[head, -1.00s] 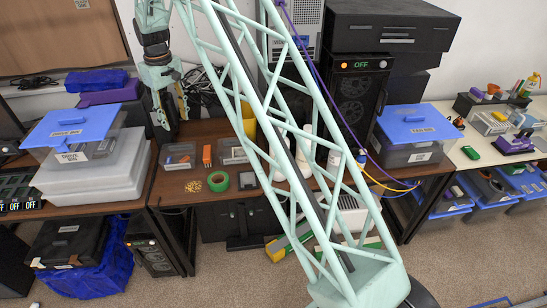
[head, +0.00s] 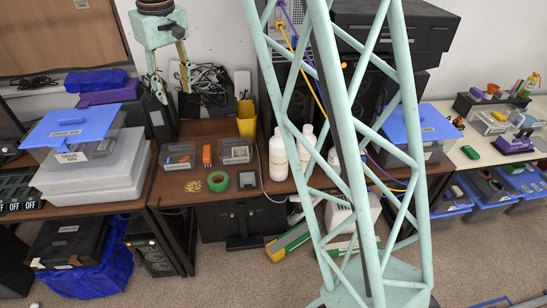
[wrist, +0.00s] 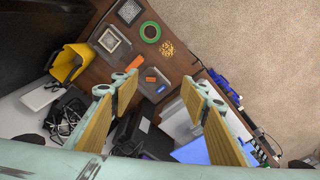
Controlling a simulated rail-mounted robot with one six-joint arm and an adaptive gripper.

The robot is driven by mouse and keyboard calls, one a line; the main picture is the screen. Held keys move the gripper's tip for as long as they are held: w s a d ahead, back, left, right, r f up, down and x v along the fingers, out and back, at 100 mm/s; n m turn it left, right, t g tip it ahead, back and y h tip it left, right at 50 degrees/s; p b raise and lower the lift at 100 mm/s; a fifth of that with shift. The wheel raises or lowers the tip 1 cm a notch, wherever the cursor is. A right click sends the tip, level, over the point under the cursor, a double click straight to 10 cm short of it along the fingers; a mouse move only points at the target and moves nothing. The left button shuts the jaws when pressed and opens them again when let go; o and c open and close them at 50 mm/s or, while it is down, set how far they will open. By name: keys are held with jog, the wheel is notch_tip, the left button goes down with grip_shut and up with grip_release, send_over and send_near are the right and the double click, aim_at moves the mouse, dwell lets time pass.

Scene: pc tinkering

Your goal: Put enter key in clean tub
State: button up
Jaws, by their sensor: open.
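My gripper (head: 173,94) is open and empty. It hangs above the back left of the brown desk (head: 190,207). In the wrist view its yellow-padded fingers (wrist: 160,85) are spread wide above the desk. I cannot clearly make out an enter key; a small dark square piece (head: 247,179) lies right of the green tape ring, but I cannot tell what it is. I cannot tell which container is the clean tub. Two small clear trays stand on the desk, the left tray (head: 166,162) with small parts and the right tray (head: 222,156) with grey contents.
A green tape ring (head: 218,181), gold bits (head: 194,186) and an orange piece (head: 207,155) lie on the desk. My lattice arm hides the right middle.

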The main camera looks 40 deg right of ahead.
jog(key=s+r+m+t, duration=0.1)
jog(key=s+r, duration=0.6)
jog(key=s, duration=0.6)
jog(key=s+r, duration=0.7)
jog(key=s, duration=0.5)
jog(key=s+f+m+t, duration=0.1)
jog(key=s+f, duration=0.2)
jog(key=s, duration=2.4)
jog(key=shift+s+a+f, duration=0.2)
jog(key=shift+s, duration=0.05)
jog(key=shift+w+r+t, duration=0.2)
jog(key=shift+w+t, duration=0.05)
jog(key=shift+t, duration=0.05)
jog(key=shift+f+b, duration=1.35)
jog(key=shift+s, duration=0.1)
